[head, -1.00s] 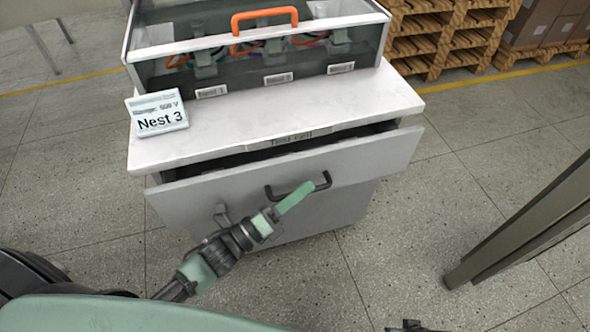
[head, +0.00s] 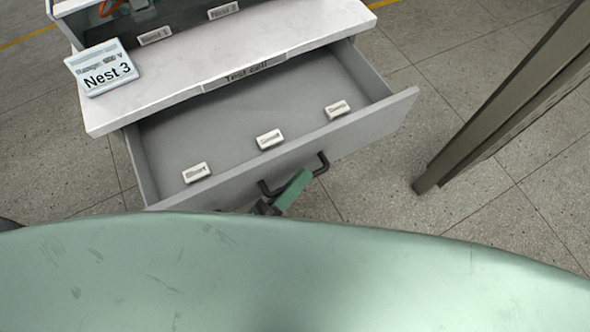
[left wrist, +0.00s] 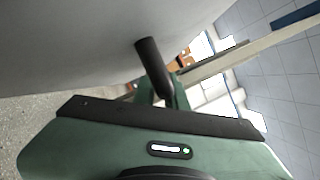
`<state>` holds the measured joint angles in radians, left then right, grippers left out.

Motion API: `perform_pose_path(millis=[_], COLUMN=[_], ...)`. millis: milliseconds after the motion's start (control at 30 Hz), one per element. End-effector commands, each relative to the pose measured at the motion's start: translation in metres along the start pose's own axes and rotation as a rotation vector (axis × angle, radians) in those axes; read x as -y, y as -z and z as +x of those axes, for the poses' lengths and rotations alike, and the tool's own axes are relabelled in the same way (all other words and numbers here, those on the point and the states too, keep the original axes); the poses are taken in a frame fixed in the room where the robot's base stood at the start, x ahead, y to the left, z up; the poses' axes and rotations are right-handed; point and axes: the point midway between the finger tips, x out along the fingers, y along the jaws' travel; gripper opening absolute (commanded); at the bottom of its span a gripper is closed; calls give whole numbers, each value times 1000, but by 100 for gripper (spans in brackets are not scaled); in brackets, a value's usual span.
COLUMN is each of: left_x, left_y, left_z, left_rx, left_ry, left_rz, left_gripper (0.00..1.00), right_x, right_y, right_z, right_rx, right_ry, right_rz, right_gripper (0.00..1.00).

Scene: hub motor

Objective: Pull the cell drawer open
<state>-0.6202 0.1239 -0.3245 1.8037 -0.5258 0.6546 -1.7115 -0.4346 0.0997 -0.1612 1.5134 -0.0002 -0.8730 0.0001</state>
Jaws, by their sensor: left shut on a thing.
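The cell drawer (head: 230,128) stands well out from under the white "Test cell" bench top (head: 235,48) in the head view. Its grey inside holds three small white labelled blocks (head: 270,139) in a row near the front panel. The dark bar handle (head: 322,163) is on the drawer front. My left gripper (head: 297,180) is at the handle, shut on it. The left wrist view shows the dark handle (left wrist: 151,62) running into the green fingers, with the grey drawer front beside it. My right gripper is out of view.
A "Nest 3" sign (head: 103,70) stands on the bench top at left. A dark post (head: 470,125) rises from the floor at right. Bare floor lies between the drawer and the post. My green body covers the bottom of the head view.

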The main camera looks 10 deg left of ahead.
Motion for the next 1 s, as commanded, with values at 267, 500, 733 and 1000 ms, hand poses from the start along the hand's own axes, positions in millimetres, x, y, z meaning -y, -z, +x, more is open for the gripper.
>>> perform_pose_path(millis=[267,500,733,1000], left_x=[-1,-1,-1,-2], left_y=[1,1,1,1], left_z=[-1,-1,-9,-54], left_rx=[-3,-1,-2,-3], left_ry=[-3,-2,-4,-5], left_rz=[0,0,-1,-2], left_gripper=[0,22,22,22], right_x=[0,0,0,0], right_y=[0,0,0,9], right_z=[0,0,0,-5], right_rx=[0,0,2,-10], right_ry=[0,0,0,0], right_rz=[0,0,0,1], right_gripper=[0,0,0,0])
